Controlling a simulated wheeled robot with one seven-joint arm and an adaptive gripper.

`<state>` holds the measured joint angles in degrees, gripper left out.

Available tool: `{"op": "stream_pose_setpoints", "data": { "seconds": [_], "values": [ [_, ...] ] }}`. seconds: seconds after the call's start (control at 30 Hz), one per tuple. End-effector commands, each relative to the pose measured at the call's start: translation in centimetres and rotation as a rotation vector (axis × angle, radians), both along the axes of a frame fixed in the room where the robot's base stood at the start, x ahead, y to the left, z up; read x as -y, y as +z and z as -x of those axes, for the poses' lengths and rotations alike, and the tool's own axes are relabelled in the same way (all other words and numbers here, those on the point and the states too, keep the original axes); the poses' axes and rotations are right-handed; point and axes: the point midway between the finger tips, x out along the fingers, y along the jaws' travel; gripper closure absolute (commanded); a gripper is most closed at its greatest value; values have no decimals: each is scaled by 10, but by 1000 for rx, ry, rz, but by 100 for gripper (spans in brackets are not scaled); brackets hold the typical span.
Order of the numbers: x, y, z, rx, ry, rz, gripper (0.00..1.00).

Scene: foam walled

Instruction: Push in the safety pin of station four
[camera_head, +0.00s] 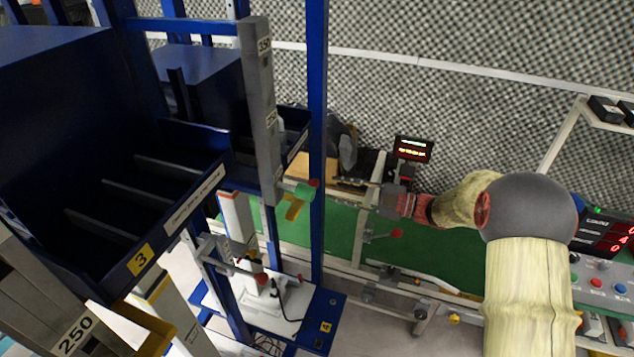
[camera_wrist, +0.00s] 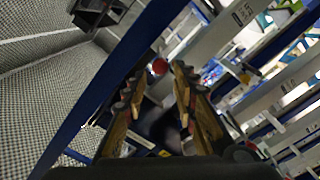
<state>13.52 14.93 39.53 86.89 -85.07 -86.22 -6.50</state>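A red-knobbed pin in a green body (camera_head: 302,190) sits at the blue frame post above a base plate marked 4 (camera_head: 326,327). My gripper (camera_head: 335,182) reaches in from the right and points left at this knob, a short way off. In the wrist view my gripper (camera_wrist: 158,72) has its two fingers spread with nothing held between them. A red ball-shaped knob (camera_wrist: 160,66) shows between and just beyond the fingertips. I cannot tell whether it touches them. The pin's shaft is hidden.
A blue upright post (camera_head: 317,130) stands close to the knob. Another red knob (camera_head: 397,233) is below my gripper, and one more (camera_head: 262,278) is lower left. A blue bin marked 3 (camera_head: 140,259) fills the left. A foam wall (camera_head: 440,110) is behind.

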Motion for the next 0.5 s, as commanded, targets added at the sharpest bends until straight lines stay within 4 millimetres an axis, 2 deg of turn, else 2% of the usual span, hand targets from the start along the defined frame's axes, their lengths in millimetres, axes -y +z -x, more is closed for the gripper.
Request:
{"op": "stream_pose_setpoints", "data": {
  "seconds": [0.3, 0.5],
  "values": [
    [-45, -2, -16, 0, 0, 2, 72],
    [-63, -1, -23, 1, -2, 1, 72]
  ]
}}
